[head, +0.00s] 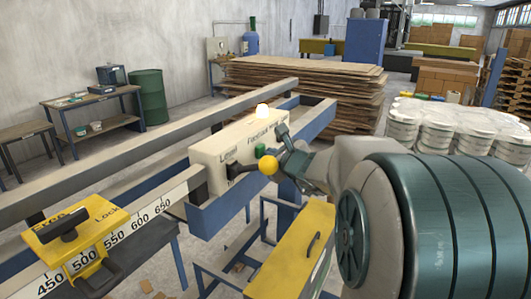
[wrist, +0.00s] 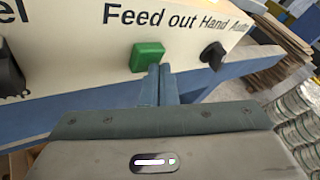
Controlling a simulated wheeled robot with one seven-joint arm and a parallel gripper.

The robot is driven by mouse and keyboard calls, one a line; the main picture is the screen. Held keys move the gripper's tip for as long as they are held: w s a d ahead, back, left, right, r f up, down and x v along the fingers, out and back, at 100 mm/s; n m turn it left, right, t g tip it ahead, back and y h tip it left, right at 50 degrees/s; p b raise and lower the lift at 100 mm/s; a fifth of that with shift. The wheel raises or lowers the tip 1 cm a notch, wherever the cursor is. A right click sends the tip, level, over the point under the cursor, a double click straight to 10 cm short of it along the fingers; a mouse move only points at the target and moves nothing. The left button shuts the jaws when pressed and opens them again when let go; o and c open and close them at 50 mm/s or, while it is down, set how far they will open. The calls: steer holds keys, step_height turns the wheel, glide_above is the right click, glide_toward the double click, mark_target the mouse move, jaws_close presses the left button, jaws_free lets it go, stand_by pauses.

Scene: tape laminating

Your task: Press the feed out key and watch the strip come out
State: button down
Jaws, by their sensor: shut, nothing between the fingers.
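The feed out key is a green square button (wrist: 147,56) below the "Feed out" label on a cream control box. It also shows in the head view (head: 260,149). My gripper (wrist: 160,72) is shut and empty. Its two fingertips are together at the lower right edge of the green button. I cannot tell whether they touch it. In the head view my gripper (head: 283,141) is just right of the button, partly hidden by my arm. No strip can be made out in either view.
A black Hand/Auto switch (wrist: 213,55) is right of the button. A yellow ball knob (head: 268,165) sticks out in front of the control box (head: 222,150), whose top lamp (head: 262,111) glows. A yellow stop block (head: 75,240) sits on the ruler rail at left.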

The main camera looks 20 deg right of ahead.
steer(key=shift+w+a+f, duration=0.1)
steer(key=shift+w, duration=0.05)
steer(key=shift+w+a+b, duration=0.1)
steer(key=shift+a+b, duration=0.05)
steer(key=shift+b, duration=0.15)
steer(key=shift+s, duration=0.25)
stand_by(0.3)
steer(key=s+d, duration=0.4)
steer(key=shift+s, duration=0.4)
steer(key=shift+d, duration=0.1)
stand_by(0.4)
